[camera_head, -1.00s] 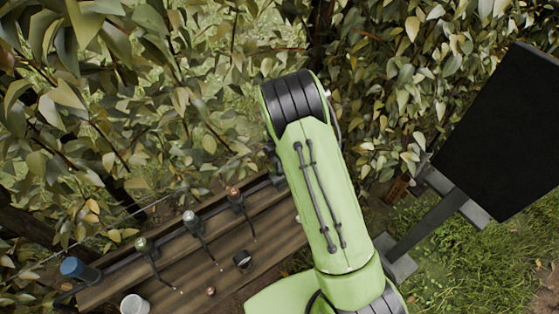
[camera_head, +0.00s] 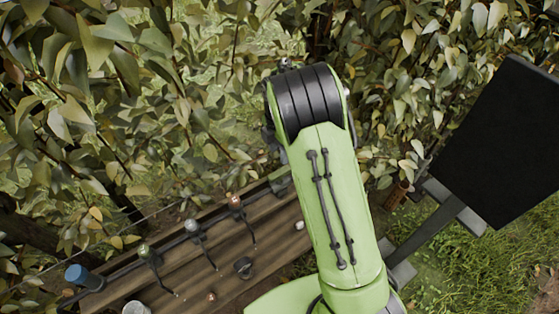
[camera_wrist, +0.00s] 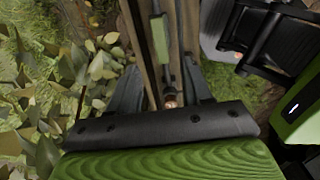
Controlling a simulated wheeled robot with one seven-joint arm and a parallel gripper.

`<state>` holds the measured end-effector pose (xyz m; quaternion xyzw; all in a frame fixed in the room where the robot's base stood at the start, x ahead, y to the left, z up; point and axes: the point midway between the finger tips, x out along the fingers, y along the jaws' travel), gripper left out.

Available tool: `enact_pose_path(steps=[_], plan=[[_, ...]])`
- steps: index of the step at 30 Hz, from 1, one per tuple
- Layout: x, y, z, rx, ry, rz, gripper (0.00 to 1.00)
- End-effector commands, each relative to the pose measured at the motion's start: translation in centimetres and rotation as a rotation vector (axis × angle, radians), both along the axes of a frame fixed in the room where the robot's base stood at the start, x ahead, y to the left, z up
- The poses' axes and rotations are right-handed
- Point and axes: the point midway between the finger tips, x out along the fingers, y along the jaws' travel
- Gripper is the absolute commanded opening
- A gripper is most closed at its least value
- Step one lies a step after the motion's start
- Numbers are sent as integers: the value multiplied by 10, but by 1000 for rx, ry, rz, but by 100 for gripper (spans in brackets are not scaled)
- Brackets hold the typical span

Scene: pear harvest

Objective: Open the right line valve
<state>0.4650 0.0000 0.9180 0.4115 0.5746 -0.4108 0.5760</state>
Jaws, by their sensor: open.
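Three small valves with dark levers sit along a pipe on the wooden bench in the head view: a green-topped one (camera_head: 144,251), a grey-white one (camera_head: 192,226) and a copper-topped one (camera_head: 235,202) at the right. My arm hides the bench's right end and my gripper in that view. In the wrist view my gripper (camera_wrist: 161,78) has its dark fingers apart, with the pipe running between them. A copper-coloured top (camera_wrist: 171,101) shows between the fingers, partly hidden by the gripper body; I cannot tell whether they touch it.
A green block (camera_wrist: 160,38) sits on the pipe beyond the fingers. A blue-topped cylinder (camera_head: 82,275), a white cup (camera_head: 135,308) and a small dark object (camera_head: 243,267) are at the bench. Leafy branches crowd behind. A black panel (camera_head: 503,143) stands at right over grass.

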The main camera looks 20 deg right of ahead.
Motion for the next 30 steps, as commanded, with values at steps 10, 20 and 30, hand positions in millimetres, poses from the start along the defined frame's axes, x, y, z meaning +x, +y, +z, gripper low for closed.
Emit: enact_pose_path(steps=[10, 20, 30], plan=[[0, 0, 61, 0, 1, 0, 49], [0, 0, 61, 1, 1, 0, 49], [-35, 2, 122, 66, -80, -315, 49]])
